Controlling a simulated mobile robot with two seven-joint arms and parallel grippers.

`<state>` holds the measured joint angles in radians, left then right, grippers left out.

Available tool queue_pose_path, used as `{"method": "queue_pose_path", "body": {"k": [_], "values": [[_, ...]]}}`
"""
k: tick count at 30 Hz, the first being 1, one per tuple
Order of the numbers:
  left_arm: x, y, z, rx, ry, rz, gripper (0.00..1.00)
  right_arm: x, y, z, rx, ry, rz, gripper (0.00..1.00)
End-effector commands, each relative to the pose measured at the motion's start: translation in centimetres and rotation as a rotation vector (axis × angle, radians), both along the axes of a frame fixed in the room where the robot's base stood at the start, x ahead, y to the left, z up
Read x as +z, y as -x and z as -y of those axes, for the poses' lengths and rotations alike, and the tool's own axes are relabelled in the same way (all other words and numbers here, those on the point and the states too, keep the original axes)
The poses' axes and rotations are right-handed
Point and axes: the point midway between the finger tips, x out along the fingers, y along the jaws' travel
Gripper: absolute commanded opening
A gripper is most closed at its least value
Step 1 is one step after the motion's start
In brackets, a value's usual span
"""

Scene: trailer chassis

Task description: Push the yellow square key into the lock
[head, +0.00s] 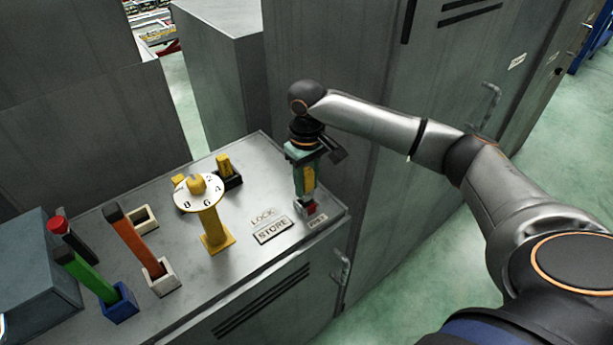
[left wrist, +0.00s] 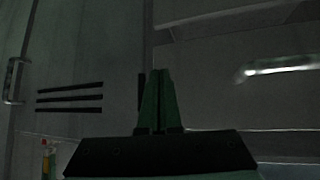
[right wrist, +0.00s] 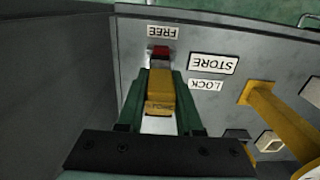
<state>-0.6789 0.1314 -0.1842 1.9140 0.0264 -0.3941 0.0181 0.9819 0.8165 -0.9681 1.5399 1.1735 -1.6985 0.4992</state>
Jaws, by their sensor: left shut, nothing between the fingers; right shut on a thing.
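My right gripper (head: 307,187) is upright above the right end of the grey cabinet top. It is shut on the yellow square key (right wrist: 160,92), which shows between its green fingers in the right wrist view and also in the head view (head: 309,179). A red piece (head: 309,208) is just below the key, beside the FREE label (head: 317,221). I cannot tell whether the key touches it. The LOCK label (head: 263,215) lies left of the gripper. My left gripper (left wrist: 158,102) is shut and empty in the left wrist view, and does not show in the head view.
The STORE plate (head: 273,230) is next to the LOCK label. A yellow post (head: 214,228) with a numbered dial (head: 196,192) stands further left. An orange bar (head: 133,243), a green bar (head: 90,277) and an empty pale socket (head: 139,219) are beyond. A tall cabinet is close behind.

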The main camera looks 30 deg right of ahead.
Motion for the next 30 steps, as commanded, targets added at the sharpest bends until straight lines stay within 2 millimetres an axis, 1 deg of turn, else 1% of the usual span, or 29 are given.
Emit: {"method": "queue_pose_path", "body": {"k": [4,19,30], "values": [[-0.04,0.01,-0.01,0.000,0.000,0.000,0.00,-0.26,-0.03,-0.02,0.000,0.000,0.001,0.00],[-0.02,0.02,-0.01,0.000,0.000,0.000,0.00,-0.24,-0.02,-0.03,0.000,0.000,0.001,0.00],[0.78,0.02,-0.01,0.000,0.000,0.000,0.00,-0.17,0.00,-0.07,0.001,-0.001,0.001,0.00]]}}
